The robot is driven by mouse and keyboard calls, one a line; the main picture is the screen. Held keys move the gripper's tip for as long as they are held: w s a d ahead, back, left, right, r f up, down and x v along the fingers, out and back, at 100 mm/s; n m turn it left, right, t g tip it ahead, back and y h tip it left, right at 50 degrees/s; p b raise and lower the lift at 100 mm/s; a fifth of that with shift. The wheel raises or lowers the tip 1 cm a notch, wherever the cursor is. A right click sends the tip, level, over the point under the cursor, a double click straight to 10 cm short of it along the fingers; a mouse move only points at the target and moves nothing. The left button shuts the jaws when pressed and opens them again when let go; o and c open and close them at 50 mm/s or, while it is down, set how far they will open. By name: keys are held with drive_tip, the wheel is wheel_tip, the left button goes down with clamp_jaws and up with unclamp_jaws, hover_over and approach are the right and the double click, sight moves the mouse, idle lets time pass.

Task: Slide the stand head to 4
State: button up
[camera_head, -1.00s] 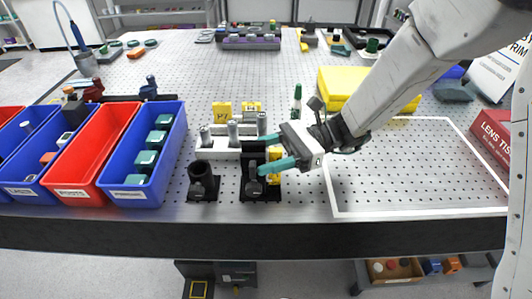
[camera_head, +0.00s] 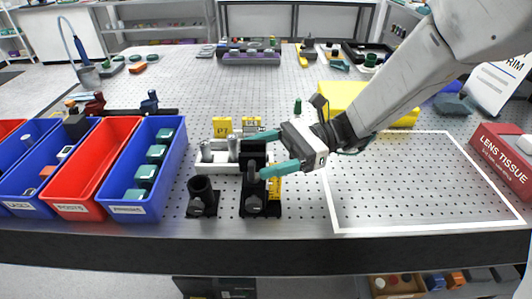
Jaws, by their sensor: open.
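The black stand (camera_head: 260,208) stands near the table's front edge, with a yellow scale strip (camera_head: 275,187) on its right side. Its black head (camera_head: 254,149) is at the upper part of the stand. My gripper (camera_head: 257,155) reaches in from the right with its two teal fingers apart, one at the far side of the head and one at the near side. The head lies between the fingertips; I cannot tell whether they touch it. The scale's numbers are too small to read, and the near finger hides part of the stand.
A black post holder (camera_head: 202,196) stands close left of the stand. A white fixture with metal posts (camera_head: 216,152) and yellow blocks (camera_head: 222,127) are behind. Blue and red bins (camera_head: 105,165) fill the left. A yellow case (camera_head: 340,95) lies behind my arm. The white-outlined area (camera_head: 420,180) is clear.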

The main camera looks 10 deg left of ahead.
drive_tip(key=v, duration=0.7)
drive_tip(key=shift+w+d, duration=0.25)
drive_tip(key=shift+d, duration=0.05)
idle(0.3)
drive_tip(key=s+d+f+n+t+h, duration=0.1)
drive_tip(key=s+d+f+n+h, duration=0.2)
drive_tip(key=s+d+n+h, duration=0.45)
drive_tip(key=s+d+r+n+t+h, duration=0.1)
drive_tip(key=s+d+r+t+h, duration=0.1)
drive_tip(key=d, duration=0.5)
drive_tip(key=s+d+r+n+t+h, duration=0.1)
drive_tip(key=s+d+r+t+h, duration=0.1)
drive_tip(key=d, duration=0.6)
drive_tip(key=s+d+r+n+t+h, duration=0.1)
drive_tip(key=s+d+r+t+h, duration=0.2)
drive_tip(key=s+d+t, duration=0.2)
drive_tip(key=d+t, duration=0.2)
drive_tip(key=d, duration=0.1)
drive_tip(key=shift+s+r, duration=0.35)
drive_tip(key=shift+s, duration=0.05)
